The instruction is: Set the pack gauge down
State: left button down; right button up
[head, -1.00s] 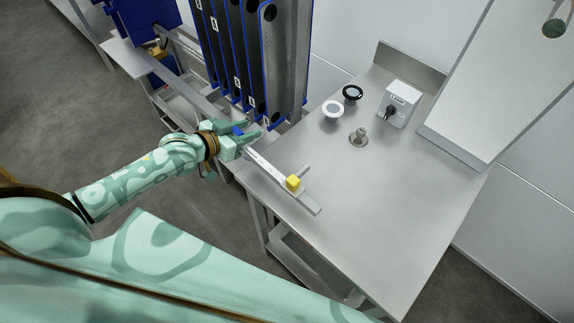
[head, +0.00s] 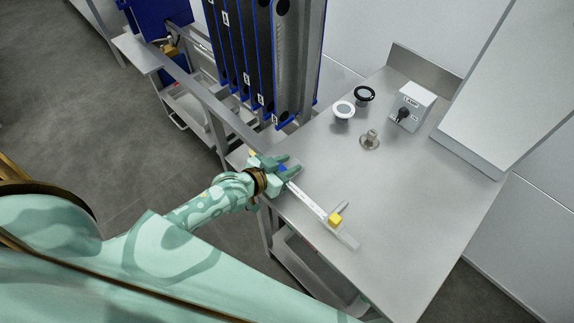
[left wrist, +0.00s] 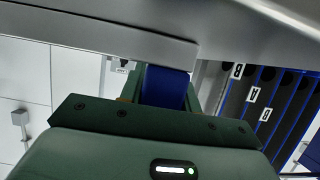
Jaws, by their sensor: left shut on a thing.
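The pack gauge (head: 311,204) is a long silver bar with a yellow block (head: 335,219) near its far end and a blue part (head: 282,169) at the gripped end. My left gripper (head: 284,170) is shut on the blue part, at the left edge of the steel bench (head: 420,225). The gauge points down and right over the bench top; I cannot tell whether it touches the surface. In the left wrist view the blue part (left wrist: 165,87) sits between the fingers, with a grey bar (left wrist: 100,37) across the top. My right gripper is not in view.
On the bench stand a white round piece (head: 344,109), a black ring piece (head: 364,94), a metal knob (head: 369,140) and a labelled switch box (head: 410,106). A sloped panel (head: 500,90) is at right. Blue-edged plates (head: 262,50) stand behind the gripper. The bench's middle is clear.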

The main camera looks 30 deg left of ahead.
pick_arm(q)
jog(key=c, duration=0.9)
grip_release()
jog(key=shift+s, duration=0.15)
jog(key=p+v, duration=0.2)
jog(key=v, duration=1)
jog(key=shift+p, duration=0.35)
